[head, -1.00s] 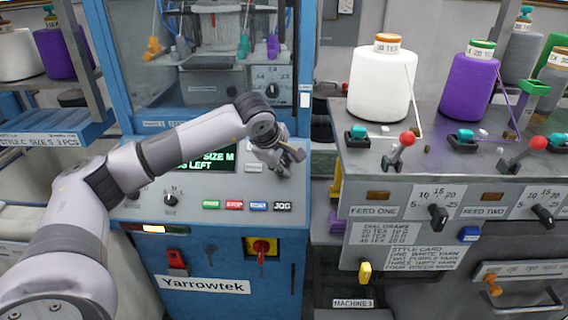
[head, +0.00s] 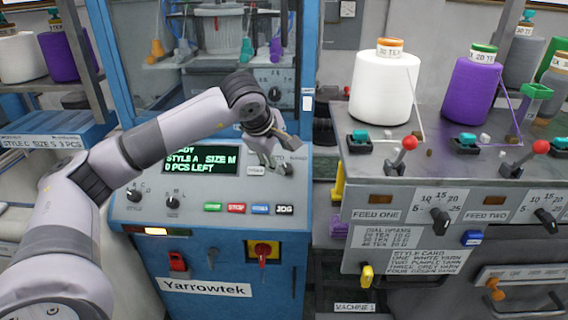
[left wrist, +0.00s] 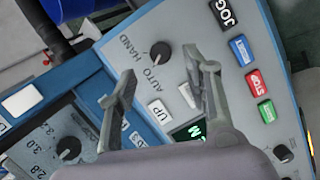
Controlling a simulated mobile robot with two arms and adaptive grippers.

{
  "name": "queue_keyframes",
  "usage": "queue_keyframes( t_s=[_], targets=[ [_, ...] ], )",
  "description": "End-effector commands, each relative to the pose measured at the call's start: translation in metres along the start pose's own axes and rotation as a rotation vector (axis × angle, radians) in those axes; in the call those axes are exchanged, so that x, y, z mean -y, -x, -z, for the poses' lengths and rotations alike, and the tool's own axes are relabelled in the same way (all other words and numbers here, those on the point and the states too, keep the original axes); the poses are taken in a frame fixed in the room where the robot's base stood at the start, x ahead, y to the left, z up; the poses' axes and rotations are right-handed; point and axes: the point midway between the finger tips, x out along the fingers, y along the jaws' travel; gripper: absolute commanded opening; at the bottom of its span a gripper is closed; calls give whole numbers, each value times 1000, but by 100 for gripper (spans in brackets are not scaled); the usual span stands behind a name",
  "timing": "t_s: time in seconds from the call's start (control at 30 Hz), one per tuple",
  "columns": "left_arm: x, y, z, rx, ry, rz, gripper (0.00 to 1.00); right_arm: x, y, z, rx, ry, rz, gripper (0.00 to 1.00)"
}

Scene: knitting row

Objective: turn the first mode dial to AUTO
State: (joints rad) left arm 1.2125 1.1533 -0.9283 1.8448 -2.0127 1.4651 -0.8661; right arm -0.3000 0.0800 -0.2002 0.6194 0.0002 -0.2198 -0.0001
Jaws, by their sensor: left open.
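The mode dial (left wrist: 160,52) is a small black knob on the grey sloped panel, with AUTO and HAND printed beside it in the left wrist view. I cannot tell for sure which word its pointer faces. In the head view the dial (head: 285,168) sits at the panel's upper right, partly hidden by my gripper. My left gripper (head: 275,162) is open and points down over the panel beside the dial. In the left wrist view its open fingers (left wrist: 162,70) lie on either side of the dial in the picture, with nothing between them. My right gripper is not in view.
The panel's display (head: 203,160) reads STYLE A SIZE M. A row of coloured buttons (head: 236,208) and two other black knobs (head: 172,202) sit on the panel. A blue-framed window (head: 200,90) rises behind. A feed stand (head: 400,185) with yarn cones is at right.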

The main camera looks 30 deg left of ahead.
Motion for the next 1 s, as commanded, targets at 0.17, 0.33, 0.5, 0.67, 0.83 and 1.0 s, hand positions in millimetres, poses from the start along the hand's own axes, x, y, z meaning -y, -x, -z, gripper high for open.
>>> queue_keyframes(
  t_s=[0.17,0.33,0.5,0.67,0.83,1.0],
  targets=[
    [-1,34,0,0,-1,-2,45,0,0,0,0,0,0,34],
    [0,52,0,-1,0,0,45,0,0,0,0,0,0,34],
    [0,56,0,0,1,2,45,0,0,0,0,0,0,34],
    [0,56,0,0,0,2,45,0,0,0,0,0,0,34],
    [0,55,0,0,0,2,45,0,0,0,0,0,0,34],
    [0,55,0,0,0,2,45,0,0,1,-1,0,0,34]
  ],
)
